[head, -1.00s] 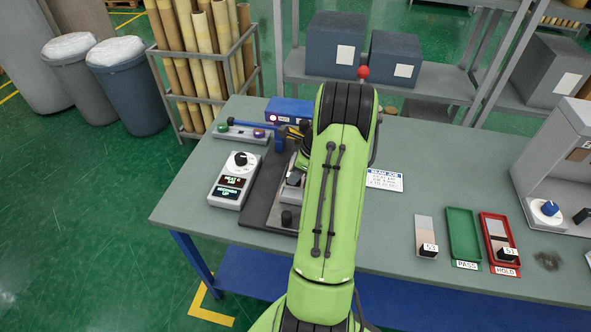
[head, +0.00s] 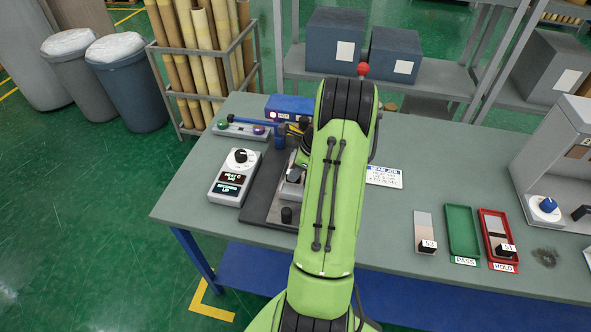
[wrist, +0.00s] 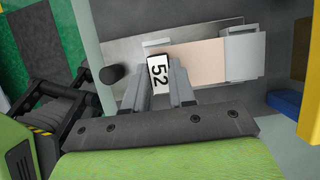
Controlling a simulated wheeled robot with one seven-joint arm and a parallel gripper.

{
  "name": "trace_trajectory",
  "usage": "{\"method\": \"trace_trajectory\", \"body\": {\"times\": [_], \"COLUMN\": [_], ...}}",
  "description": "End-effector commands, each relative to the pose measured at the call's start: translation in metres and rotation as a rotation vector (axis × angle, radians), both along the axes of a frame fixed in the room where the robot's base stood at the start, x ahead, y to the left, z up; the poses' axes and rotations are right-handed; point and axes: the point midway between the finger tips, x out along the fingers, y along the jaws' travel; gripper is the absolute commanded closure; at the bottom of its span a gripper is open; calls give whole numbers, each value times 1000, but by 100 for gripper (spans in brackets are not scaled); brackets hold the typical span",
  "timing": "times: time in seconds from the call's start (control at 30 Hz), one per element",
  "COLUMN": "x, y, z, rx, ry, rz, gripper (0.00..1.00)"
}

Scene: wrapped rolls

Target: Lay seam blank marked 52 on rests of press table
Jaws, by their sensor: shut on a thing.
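The seam blank marked 52 (wrist: 202,61) shows in the wrist view as a pale beige strip, with its white "52" tag at its left end. My gripper (wrist: 160,80) is shut on this tagged end. The blank lies over the grey metal bed of the press table (wrist: 118,52); light grey blocks show by both ends. I cannot tell whether the blank touches the rests or is just above them.
A control box (head: 234,177) with a dial stands left of the press. A blank marked 53 (head: 424,228), a green PASS tray (head: 461,228) and a red HOLD tray (head: 484,222) holding blank 51 (head: 496,228) lie to the right. Bench between my arm and these is mostly clear.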

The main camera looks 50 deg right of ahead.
Motion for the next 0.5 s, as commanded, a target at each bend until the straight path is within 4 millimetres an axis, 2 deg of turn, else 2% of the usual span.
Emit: {"method": "trace_trajectory", "body": {"times": [0.5], "x": [0], "y": [0], "z": [-3], "rx": [0], "ry": [0], "rz": [0], "gripper": [100]}}
